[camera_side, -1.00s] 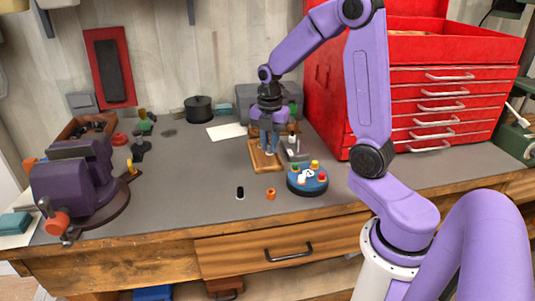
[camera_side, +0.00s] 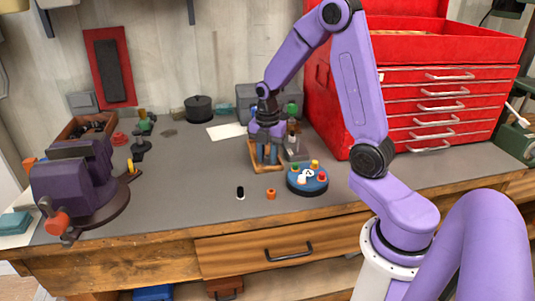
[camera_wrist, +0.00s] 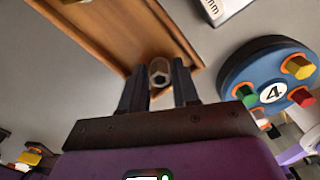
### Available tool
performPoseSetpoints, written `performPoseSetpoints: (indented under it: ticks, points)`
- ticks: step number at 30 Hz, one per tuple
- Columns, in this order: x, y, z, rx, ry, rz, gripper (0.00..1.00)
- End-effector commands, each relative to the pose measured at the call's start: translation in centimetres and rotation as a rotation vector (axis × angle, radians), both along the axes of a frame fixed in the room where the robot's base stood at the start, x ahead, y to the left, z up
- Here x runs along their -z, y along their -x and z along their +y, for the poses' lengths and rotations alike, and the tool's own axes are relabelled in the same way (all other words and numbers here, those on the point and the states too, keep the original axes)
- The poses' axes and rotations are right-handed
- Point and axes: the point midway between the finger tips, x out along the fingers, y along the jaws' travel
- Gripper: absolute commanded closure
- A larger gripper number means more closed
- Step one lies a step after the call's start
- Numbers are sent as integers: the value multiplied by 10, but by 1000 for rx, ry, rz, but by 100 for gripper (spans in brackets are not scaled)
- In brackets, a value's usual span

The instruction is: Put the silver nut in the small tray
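The silver nut (camera_wrist: 160,72) is a hexagonal piece with a hole, seen end-on between my fingertips in the wrist view. My gripper (camera_wrist: 160,80) has its two dark fingers close against the nut's sides and appears shut on it. The small tray (camera_wrist: 110,30) is wooden with a raised rim and lies below, its corner just beyond the nut. In the side view, my gripper (camera_side: 267,155) points down over the tray (camera_side: 252,158). The nut cannot be made out there, and its height above the tray floor is unclear.
A blue round block (camera_side: 307,180) with coloured pegs stands right of the tray. An orange piece (camera_side: 271,194) and a black piece (camera_side: 240,193) lie in front. A purple vise (camera_side: 80,185) is at left and a red drawer chest (camera_side: 430,100) at right. The bench's left middle is clear.

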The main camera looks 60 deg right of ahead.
Motion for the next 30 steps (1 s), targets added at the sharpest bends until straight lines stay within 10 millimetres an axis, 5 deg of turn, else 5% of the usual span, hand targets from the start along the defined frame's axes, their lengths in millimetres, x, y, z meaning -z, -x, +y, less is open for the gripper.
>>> performPoseSetpoints:
  ticks: [11,30]
  points:
    - [-6,-1,0,0,1,-4,70]
    - [-113,-1,0,0,1,-5,70]
